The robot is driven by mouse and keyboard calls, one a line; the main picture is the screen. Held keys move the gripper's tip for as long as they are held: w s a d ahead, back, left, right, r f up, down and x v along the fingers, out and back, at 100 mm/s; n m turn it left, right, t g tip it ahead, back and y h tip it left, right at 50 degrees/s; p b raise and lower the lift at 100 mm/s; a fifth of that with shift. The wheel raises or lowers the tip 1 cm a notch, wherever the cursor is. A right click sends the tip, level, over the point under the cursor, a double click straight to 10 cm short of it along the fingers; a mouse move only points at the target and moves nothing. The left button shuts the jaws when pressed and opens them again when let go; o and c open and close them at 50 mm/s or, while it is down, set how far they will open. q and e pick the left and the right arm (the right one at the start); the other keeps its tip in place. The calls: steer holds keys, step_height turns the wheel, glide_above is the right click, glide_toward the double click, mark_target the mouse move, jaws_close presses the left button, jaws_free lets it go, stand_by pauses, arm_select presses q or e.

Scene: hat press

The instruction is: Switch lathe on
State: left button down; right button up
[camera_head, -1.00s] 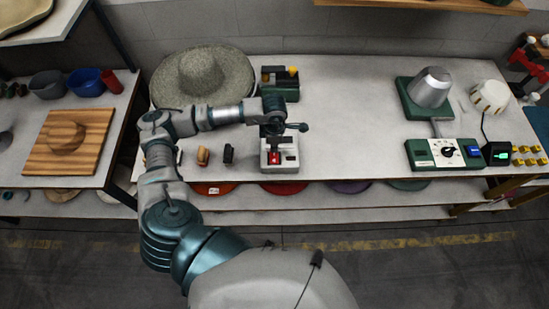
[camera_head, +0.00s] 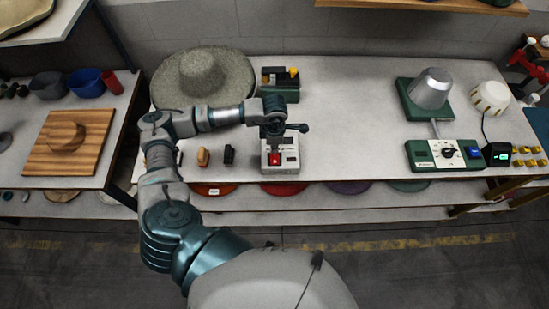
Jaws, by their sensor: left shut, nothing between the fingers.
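A pale control box (camera_head: 289,160) with a red switch (camera_head: 273,159) stands at the front of the middle bench. The red switch looks bright. My left gripper (camera_head: 273,137) points down just above and behind the switch. It is shut and empty, and appears apart from the switch. A grey-green wide-brimmed hat (camera_head: 203,75) lies behind my left forearm; its surface looks smooth and blurred. A green-based device (camera_head: 280,86) with a yellow knob stands to the right of the hat. I cannot tell which part is the lathe itself. My right gripper is not in view.
Two small items, one tan (camera_head: 203,157) and one black (camera_head: 229,155), stand left of the box. A metal dome on a green base (camera_head: 431,88) and a green control panel (camera_head: 420,155) are at the right. The bench between is clear.

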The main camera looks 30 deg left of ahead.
arm_select(q)
steer(key=shift+f+b, duration=0.45)
stand_by(0.3)
